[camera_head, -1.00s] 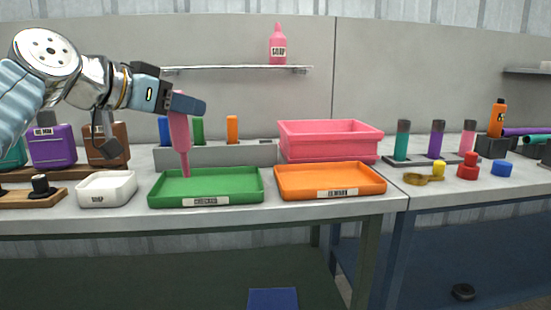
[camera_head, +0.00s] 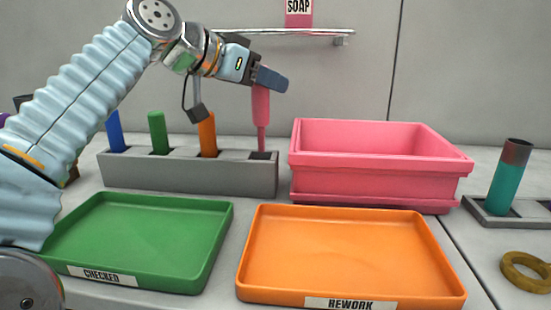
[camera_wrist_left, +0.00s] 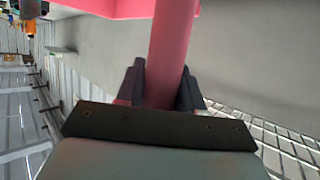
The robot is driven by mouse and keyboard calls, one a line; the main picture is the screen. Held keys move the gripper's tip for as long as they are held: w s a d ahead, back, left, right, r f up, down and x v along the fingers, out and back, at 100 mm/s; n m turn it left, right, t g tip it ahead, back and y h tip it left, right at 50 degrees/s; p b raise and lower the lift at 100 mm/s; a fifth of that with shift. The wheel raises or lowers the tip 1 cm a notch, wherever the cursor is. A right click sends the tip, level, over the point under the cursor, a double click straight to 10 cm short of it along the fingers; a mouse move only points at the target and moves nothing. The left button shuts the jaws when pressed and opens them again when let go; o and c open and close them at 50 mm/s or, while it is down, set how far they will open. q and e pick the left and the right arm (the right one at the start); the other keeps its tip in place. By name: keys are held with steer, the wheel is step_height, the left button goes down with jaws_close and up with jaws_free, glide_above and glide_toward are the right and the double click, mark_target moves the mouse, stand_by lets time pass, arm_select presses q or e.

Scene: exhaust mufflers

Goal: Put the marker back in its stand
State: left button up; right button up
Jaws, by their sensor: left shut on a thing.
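My left gripper (camera_head: 268,80) is shut on the pink marker (camera_head: 261,108), which hangs upright with its thin end down. The marker also shows between the fingers in the left wrist view (camera_wrist_left: 172,50). The grey stand (camera_head: 190,172) is a long block at the back of the table. It holds a blue marker (camera_head: 114,132), a green marker (camera_head: 157,133) and an orange marker (camera_head: 207,134). Its rightmost slot (camera_head: 264,155) is dark, and the pink marker's tip is right at or just above it; I cannot tell whether it is inside. My right gripper is not in view.
A green tray (camera_head: 140,290) labelled CHECKED and an orange tray (camera_head: 255,290) labelled REWORK lie in front of the stand. A pink bin (camera_head: 380,180) stands close to the stand's right end.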

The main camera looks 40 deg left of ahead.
mark_target(254, 120)
arm_select(q)
step_height(254, 120, down, 8)
steer(key=shift+s+b, duration=0.1)
steer(key=shift+b, duration=0.95)
steer(key=shift+f, duration=0.1)
steer(key=o, duration=1)
steer(key=shift+r, duration=0.25)
steer(key=v, duration=1.2)
steer(key=shift+f+p, duration=0.2)
steer(key=shift+p, duration=0.1)
